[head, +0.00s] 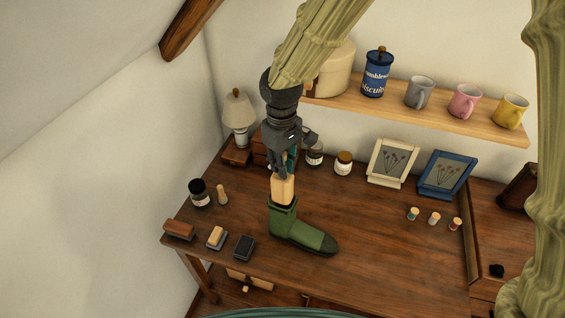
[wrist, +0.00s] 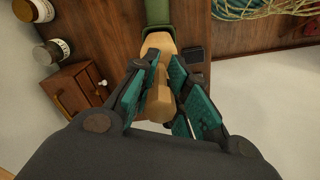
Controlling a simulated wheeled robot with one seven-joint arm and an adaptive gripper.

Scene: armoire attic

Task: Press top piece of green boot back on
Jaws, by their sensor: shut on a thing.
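The green boot (head: 301,234) stands upright on the wooden desk, its toe pointing to the lower right. A pale wooden piece (head: 283,189) sticks up out of the top of its shaft. My gripper (head: 283,168) is directly above the boot, pointing down, shut on the upper part of this wooden piece. In the wrist view, the teal-padded fingers of my gripper (wrist: 165,75) lie on both sides of the wooden piece (wrist: 158,102). The green boot shaft (wrist: 158,12) shows at the top edge there. How deep the wood sits inside the shaft is hidden.
Dark jars, brushes and a black block (head: 244,247) stand left of the boot on the desk (head: 370,265). A lamp (head: 239,112), small drawers and jars stand behind. Two frames and several spools are to the right. A shelf (head: 430,115) with mugs hangs above.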

